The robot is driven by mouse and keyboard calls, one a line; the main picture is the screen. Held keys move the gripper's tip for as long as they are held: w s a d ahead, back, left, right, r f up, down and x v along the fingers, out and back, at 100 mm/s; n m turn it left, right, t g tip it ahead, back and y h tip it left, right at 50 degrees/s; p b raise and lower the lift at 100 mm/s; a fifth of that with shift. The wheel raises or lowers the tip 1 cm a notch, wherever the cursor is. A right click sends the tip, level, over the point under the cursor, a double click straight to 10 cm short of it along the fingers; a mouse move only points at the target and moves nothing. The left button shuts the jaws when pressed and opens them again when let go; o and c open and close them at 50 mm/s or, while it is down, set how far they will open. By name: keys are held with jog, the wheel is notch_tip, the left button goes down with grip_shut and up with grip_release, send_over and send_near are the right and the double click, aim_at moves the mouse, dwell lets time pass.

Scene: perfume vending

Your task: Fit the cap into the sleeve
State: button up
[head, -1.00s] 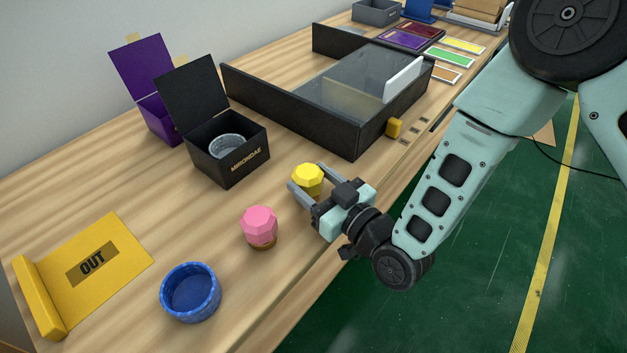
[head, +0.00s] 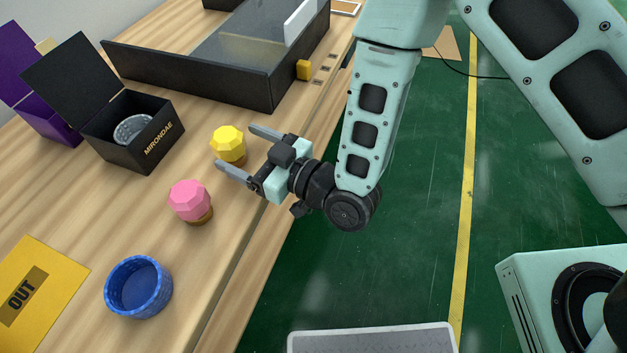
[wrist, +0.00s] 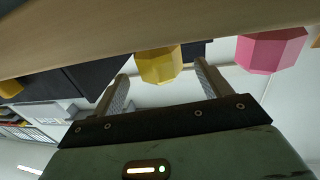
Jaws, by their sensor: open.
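A yellow faceted cap (head: 228,142) stands on the wooden table on a small brown base. A pink faceted cap (head: 190,199) stands nearer, also on a brown base. A blue open-topped round sleeve (head: 138,287) stands upright and looks empty. A grey ring-like sleeve (head: 134,128) sits inside the open black box (head: 165,137). My gripper (head: 236,147) is open beside the yellow cap, its fingers pointing towards it. In the wrist view the yellow cap (wrist: 158,65) appears between the fingertips (wrist: 161,70), with no clear contact. The pink cap (wrist: 270,50) is to the right there.
A yellow OUT pad (head: 40,285) lies at the lower left. A purple box (head: 45,120) stands beside the black box. The table's front edge runs below my gripper.

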jog(key=p+v, duration=0.3)
jog(key=v, duration=1.1)
jog(key=shift+s+d+f+p, duration=0.25)
jog(key=shift+s+f+p, duration=0.05)
jog(key=shift+f+p, duration=0.1)
jog(key=shift+a, duration=0.1)
jog(key=w+d+r+g+h, duration=0.2)
jog(key=d+r+g+h, duration=0.3)
jog(key=h, duration=0.6)
jog(key=shift+w+d+r+g, duration=0.2)
jog(key=shift+r+g, duration=0.7)
jog(key=shift+o, duration=0.4)
jog(key=s+d+r+m+g+h, duration=0.2)
jog(key=s+d+r+m+h, duration=0.1)
jog(key=s+d+r, duration=0.3)
jog(key=s+r+m, duration=0.1)
jog(key=s+r, duration=0.1)
jog(key=s, duration=0.1)
jog(key=shift+d+r+g+h, duration=0.3)
jog(key=shift+d+r+g, duration=0.1)
